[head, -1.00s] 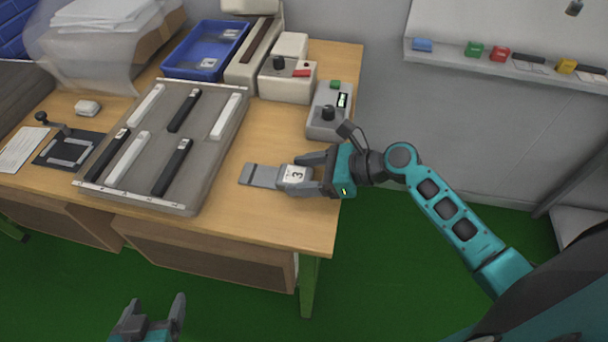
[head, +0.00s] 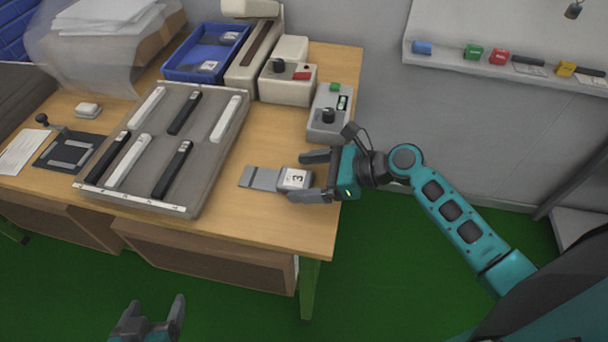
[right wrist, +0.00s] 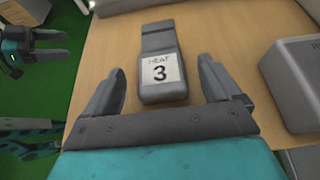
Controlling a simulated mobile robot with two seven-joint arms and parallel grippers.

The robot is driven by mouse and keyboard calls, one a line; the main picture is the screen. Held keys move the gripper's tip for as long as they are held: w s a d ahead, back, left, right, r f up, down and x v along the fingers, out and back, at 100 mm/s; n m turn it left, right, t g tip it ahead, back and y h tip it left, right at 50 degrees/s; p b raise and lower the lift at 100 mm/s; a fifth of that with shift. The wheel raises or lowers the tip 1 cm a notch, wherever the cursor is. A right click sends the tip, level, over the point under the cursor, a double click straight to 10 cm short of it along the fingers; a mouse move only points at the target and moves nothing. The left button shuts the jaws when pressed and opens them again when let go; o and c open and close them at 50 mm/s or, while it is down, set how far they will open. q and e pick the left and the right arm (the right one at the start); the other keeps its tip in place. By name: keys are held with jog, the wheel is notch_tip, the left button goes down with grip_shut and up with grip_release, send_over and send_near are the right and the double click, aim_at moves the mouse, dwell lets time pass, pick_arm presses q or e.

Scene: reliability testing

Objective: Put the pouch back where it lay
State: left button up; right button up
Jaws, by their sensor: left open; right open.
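The pouch (head: 263,178) is a flat grey piece with a thicker end bearing a white label; it lies on the table near the front right edge. In the right wrist view the pouch (right wrist: 157,41) shows its label, "HEAT 3". My right gripper (head: 307,177) is open, its fingers on either side of the thick end. In the right wrist view, gaps show between the pouch and both fingers of that gripper (right wrist: 163,75). My left gripper (head: 157,304) is open and empty, in front of the table, low in the head view.
A grey tray (head: 215,160) with several black and white bars lies left of the pouch. A grey box with a knob (head: 325,122) stands behind my right gripper. A blue bin (head: 180,73) with labelled grey contents is at the back.

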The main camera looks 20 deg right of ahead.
jog(key=p+v, duration=0.1)
jog(key=v, duration=1)
jog(key=shift+s+d+r, duration=0.1)
